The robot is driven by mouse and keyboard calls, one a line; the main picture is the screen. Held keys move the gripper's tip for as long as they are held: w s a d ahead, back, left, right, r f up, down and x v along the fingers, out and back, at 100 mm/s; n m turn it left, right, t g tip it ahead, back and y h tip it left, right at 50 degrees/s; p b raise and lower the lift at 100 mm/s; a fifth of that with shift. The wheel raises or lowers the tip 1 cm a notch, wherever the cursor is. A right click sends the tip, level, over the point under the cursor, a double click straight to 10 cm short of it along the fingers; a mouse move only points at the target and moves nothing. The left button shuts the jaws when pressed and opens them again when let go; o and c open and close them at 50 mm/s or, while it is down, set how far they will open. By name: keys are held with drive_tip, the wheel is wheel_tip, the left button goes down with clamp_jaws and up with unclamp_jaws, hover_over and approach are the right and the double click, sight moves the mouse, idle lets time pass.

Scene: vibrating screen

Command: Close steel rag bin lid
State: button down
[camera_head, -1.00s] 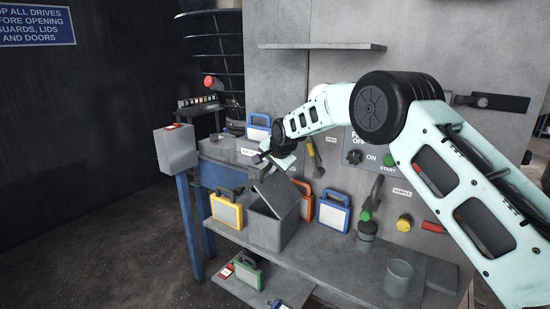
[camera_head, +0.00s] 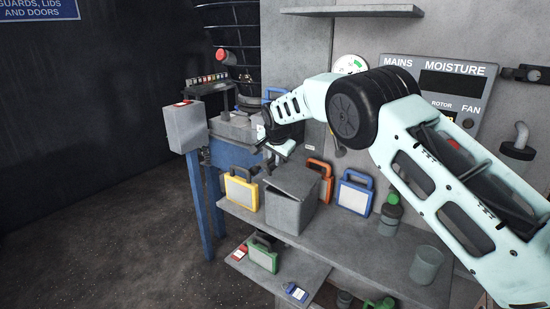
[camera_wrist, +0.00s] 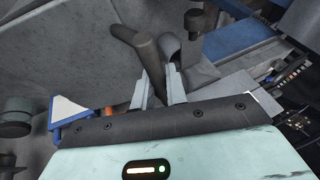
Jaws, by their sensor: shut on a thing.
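The grey steel rag bin (camera_head: 287,213) stands on the shelf in the head view. Its lid (camera_head: 296,181) is low over the bin mouth and looks slightly tilted. My gripper (camera_head: 272,162) is at the lid's left, upper side. In the wrist view my gripper (camera_wrist: 160,90) has its two fingers closed around a dark bent bar (camera_wrist: 147,52), which appears to be the lid's handle. The fingers hide part of the bar.
A yellow case (camera_head: 241,192) stands left of the bin; an orange case (camera_head: 321,176) and a blue case (camera_head: 355,192) stand to its right. A green-capped bottle (camera_head: 390,215) and grey cup (camera_head: 427,265) are further right. A grey box (camera_head: 186,127) is at left.

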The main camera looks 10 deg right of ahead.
idle(0.3)
drive_tip(key=c, duration=1.4)
unclamp_jaws()
drive_tip(key=shift+s, duration=0.1)
drive_tip(key=b+v, duration=0.5)
drive_tip(key=v, duration=1.2)
drive_tip(key=shift+r+b, duration=0.2)
drive_tip(key=shift+b, duration=0.2)
